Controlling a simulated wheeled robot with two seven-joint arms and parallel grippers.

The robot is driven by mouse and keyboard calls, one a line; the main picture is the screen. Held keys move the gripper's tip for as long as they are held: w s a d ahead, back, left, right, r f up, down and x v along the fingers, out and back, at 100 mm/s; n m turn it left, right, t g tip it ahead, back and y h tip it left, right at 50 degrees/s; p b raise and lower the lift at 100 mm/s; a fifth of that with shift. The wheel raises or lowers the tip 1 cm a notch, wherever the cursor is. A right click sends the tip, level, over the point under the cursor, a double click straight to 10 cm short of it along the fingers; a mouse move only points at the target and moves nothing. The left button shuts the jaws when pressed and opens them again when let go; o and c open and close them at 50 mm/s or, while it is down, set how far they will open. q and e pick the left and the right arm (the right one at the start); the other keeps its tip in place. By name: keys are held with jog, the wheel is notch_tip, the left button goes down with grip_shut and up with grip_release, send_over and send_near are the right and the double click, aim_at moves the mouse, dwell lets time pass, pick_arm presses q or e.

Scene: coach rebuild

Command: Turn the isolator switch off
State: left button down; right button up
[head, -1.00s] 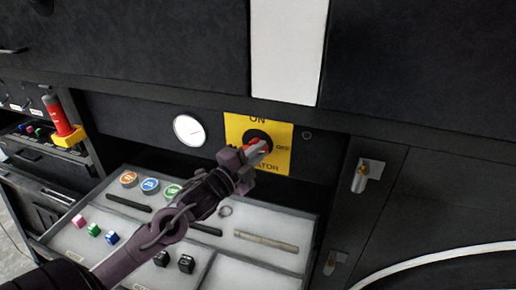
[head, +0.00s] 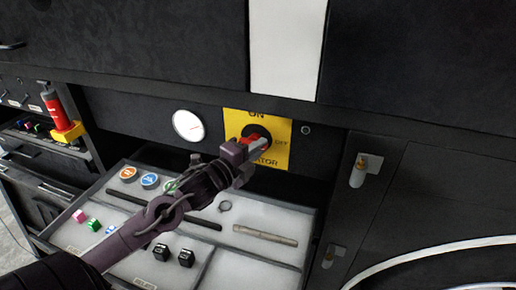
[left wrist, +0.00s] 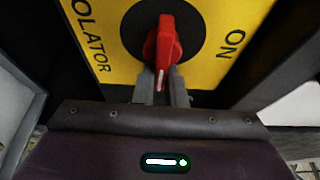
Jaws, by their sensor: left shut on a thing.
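The isolator switch has a red handle (left wrist: 163,45) on a black disc (left wrist: 133,32), set on a yellow plate (head: 283,128) marked ON at the top and OFF at the right. In the left wrist view the handle's white-marked end lies between the two grey fingers. My left gripper (left wrist: 163,92) is shut on the red handle. In the head view the left gripper (head: 257,147) covers part of the handle and the plate's lettering. The handle's exact angle is hard to tell there. My right gripper is not in view.
Below the plate is a grey tray (head: 265,262) with coloured discs, small cubes and a rod (head: 265,236). A round white gauge (head: 187,125) is left of the plate. A red cylinder in a yellow holder (head: 68,132) stands at far left.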

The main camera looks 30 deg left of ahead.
pick_arm(q)
jog(key=c, duration=1.5)
grip_release()
jog(key=shift+a+f, duration=0.1)
jog(key=shift+a, duration=0.05)
jog(key=shift+s, duration=0.1)
jog(key=s, duration=0.2)
jog(key=s+b, duration=0.1)
jog(key=s, duration=0.2)
jog(key=s+a+b, duration=0.1)
jog(key=s, duration=0.1)
jog(key=shift+s+a, duration=0.1)
jog(key=shift+s, duration=0.15)
